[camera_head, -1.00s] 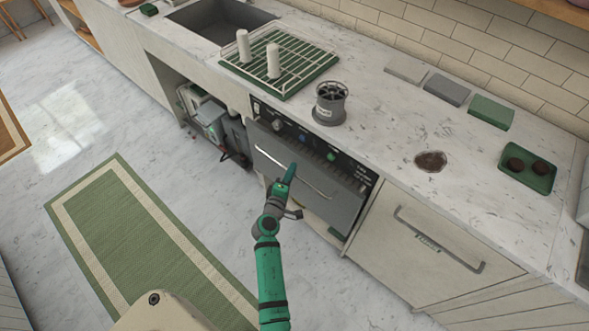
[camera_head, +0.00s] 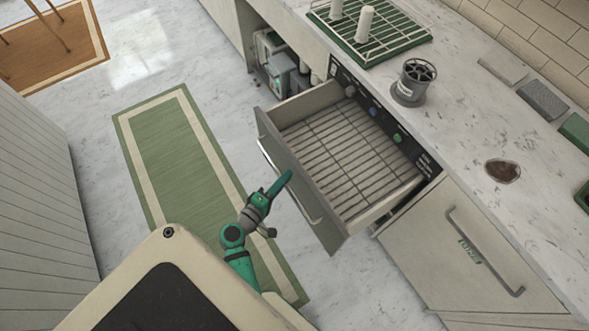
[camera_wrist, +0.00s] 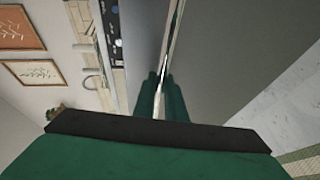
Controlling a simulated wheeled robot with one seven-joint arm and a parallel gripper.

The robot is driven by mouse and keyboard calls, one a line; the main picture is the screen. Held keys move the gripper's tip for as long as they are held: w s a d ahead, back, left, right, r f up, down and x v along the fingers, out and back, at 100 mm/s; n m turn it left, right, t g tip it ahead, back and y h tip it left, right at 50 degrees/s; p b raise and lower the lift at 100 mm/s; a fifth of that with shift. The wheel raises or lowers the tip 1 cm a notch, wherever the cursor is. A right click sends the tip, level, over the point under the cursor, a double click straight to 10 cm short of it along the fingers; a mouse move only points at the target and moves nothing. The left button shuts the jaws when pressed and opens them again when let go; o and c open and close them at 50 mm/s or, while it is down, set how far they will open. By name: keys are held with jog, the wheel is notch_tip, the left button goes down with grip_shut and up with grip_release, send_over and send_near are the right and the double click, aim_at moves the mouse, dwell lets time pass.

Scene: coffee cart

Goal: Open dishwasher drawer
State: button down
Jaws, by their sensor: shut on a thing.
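The dishwasher drawer (camera_head: 345,165) is pulled well out from under the counter. Its grey front (camera_head: 290,170) faces my arm, and a wire rack shows inside, empty. My gripper (camera_head: 284,182) is at the drawer front, shut on the long metal handle (camera_head: 308,202). In the wrist view, my green fingers (camera_wrist: 163,98) close around the handle bar, with the grey drawer front beside them. The exact contact on the handle is partly hidden by the fingers.
The control panel (camera_head: 385,120) is above the drawer opening. A cabinet with a handle (camera_head: 470,240) is to the right. A green drying rack (camera_head: 370,38) and a grey round container (camera_head: 413,82) stand on the counter. A green mat (camera_head: 180,150) lies on open floor at left.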

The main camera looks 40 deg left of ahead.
jog(key=shift+s+a, duration=0.3)
jog(key=shift+s, duration=0.6)
jog(key=c, duration=2.1)
grip_release()
jog(key=s, duration=0.3)
jog(key=s+r, duration=0.1)
jog(key=s, duration=0.3)
jog(key=s+d+r, duration=0.1)
jog(key=s, duration=0.2)
jog(key=shift+s, duration=0.25)
jog(key=shift+s, duration=0.15)
